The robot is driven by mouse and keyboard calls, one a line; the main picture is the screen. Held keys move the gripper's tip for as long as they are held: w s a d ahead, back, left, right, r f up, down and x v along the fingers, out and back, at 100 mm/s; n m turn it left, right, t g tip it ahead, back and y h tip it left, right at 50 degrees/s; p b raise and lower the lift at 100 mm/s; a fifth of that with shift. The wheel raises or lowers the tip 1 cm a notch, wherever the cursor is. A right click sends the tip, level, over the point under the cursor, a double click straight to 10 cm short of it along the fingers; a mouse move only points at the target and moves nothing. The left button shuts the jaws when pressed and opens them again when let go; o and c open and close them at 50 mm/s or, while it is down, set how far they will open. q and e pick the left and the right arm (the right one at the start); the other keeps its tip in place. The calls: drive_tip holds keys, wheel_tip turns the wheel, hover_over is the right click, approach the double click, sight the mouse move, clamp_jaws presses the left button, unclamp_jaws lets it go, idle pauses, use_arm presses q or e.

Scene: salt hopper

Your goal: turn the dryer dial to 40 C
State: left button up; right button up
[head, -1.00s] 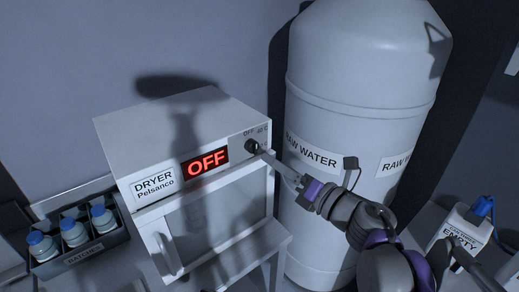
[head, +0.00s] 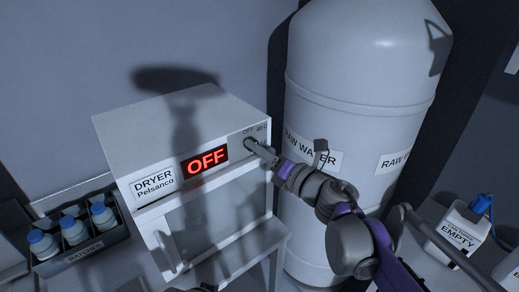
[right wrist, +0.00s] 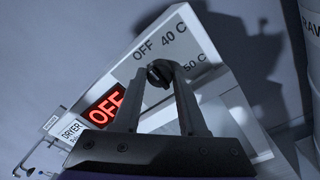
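The white dryer (head: 185,130) stands left of centre in the head view. Its red display (head: 205,158) reads OFF. The dark round dial (right wrist: 159,73) is on the panel, beside the printed labels OFF, 40 C and 50 C (right wrist: 194,67). My right gripper (head: 252,146) is at the dial, hiding most of it in the head view. In the right wrist view its two fingertips (right wrist: 161,70) lie on either side of the dial; I cannot tell whether they press on it. My left gripper is not recognisable in view.
A large raw water tank (head: 360,100) stands close to the right of the dryer. A crate of blue-capped bottles (head: 82,252) sits at lower left. A white container labelled EMPTY (head: 459,230) is at far right.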

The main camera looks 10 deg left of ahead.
clamp_jaws()
use_arm(q)
drive_tip(key=shift+f, duration=0.15)
use_arm(e)
drive_tip(key=shift+m, duration=0.4)
use_arm(q)
drive_tip(key=f+b, duration=0.1)
drive_tip(key=s+f+b, duration=0.1)
drive_tip(key=f+b, duration=0.1)
drive_tip(key=shift+s+f, duration=0.25)
drive_tip(key=shift+f, duration=0.15)
use_arm(e)
drive_tip(key=m, duration=0.9)
drive_tip(key=o, duration=0.7)
unclamp_jaws()
